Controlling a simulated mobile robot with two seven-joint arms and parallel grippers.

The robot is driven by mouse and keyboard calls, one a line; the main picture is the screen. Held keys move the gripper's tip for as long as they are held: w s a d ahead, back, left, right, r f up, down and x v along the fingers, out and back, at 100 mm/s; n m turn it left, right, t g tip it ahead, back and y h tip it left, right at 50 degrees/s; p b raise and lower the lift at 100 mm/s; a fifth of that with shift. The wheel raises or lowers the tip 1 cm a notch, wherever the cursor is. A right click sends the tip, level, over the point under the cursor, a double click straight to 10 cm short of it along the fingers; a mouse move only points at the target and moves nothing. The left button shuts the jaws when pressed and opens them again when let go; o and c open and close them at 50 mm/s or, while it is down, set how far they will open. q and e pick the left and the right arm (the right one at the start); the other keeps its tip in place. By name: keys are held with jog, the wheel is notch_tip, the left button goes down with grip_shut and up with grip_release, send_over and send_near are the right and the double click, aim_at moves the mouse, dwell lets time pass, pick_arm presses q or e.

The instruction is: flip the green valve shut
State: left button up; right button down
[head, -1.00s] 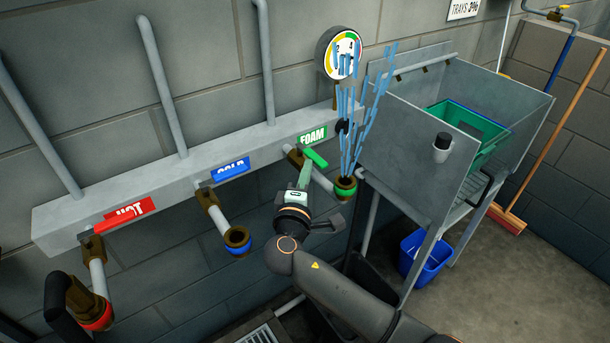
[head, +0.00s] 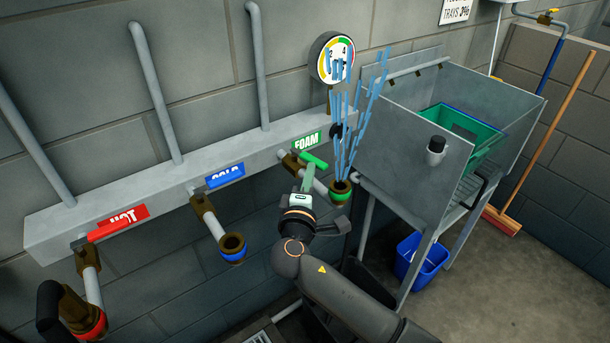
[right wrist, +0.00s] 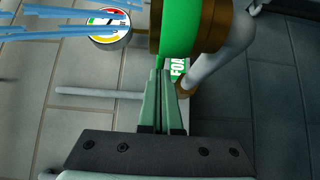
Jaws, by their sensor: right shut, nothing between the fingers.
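The green valve handle (head: 315,160) sits on the brass valve below the FOAM label and slants down to the right. Blue water streams (head: 350,130) spray up from its green-ringed outlet (head: 341,192). My right gripper (head: 306,176) is shut and empty, its tips pointing up just below the handle. I cannot tell whether they touch it. In the right wrist view the shut fingers (right wrist: 165,95) point toward the FOAM label (right wrist: 178,68), below the green ring (right wrist: 180,28). My left gripper is not in view.
The red HOT handle (head: 108,231) and blue-ringed COLD outlet (head: 233,247) are to the left on the same manifold (head: 60,225). A round gauge (head: 331,58) is above. A metal sink (head: 400,150) with a green crate (head: 465,135) stands right, above a blue bin (head: 420,260).

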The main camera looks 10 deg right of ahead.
aim_at(323, 170)
jog(key=shift+w+d, duration=0.25)
jog(key=shift+d, duration=0.55)
jog(key=shift+w+d, duration=0.25)
jog(key=shift+d, duration=0.55)
jog(key=shift+s+a+f+b, duration=0.1)
jog(key=shift+s+a+b, duration=0.1)
jog(key=shift+s+b, duration=0.2)
jog(key=b+v, duration=0.1)
jog(key=v, duration=1)
jog(key=shift+s, duration=0.3)
jog(key=shift+a, duration=0.1)
